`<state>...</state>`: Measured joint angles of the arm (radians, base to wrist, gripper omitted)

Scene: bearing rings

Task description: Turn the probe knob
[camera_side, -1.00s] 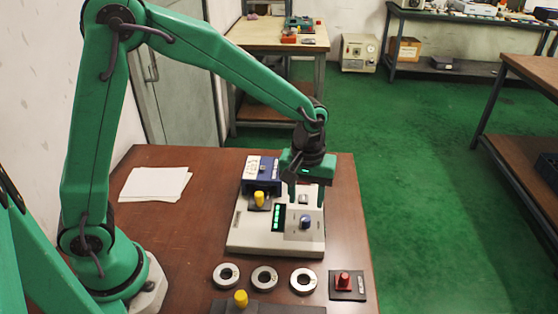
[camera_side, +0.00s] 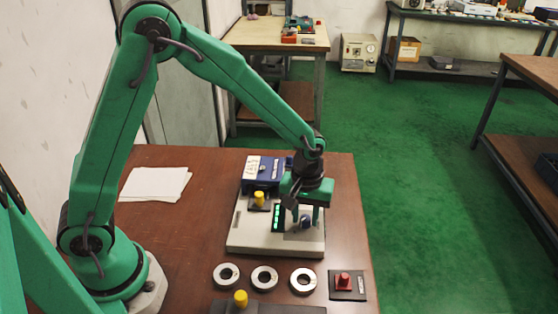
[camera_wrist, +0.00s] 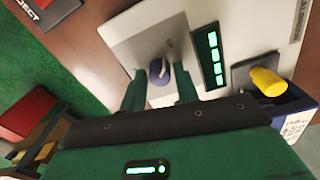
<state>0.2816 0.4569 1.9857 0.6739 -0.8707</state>
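The probe knob (camera_side: 306,223) is a small blue-grey knob on the sloped light panel of the white tester (camera_side: 250,238), right of its lit green display (camera_side: 278,218). My gripper (camera_side: 304,219) points down over this panel, its fingers apart. In the wrist view the knob (camera_wrist: 158,74) shows between the two green fingers (camera_wrist: 157,80), with a gap visible on both sides. I cannot tell how far down the fingers reach around it. The display also shows in the wrist view (camera_wrist: 209,58).
Three bearing rings (camera_side: 264,289) lie in a row in front of the tester. Yellow posts stand on the tester (camera_side: 259,198) and in front (camera_side: 240,298). A blue box (camera_side: 263,180) is behind; white paper (camera_side: 150,184) lies left.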

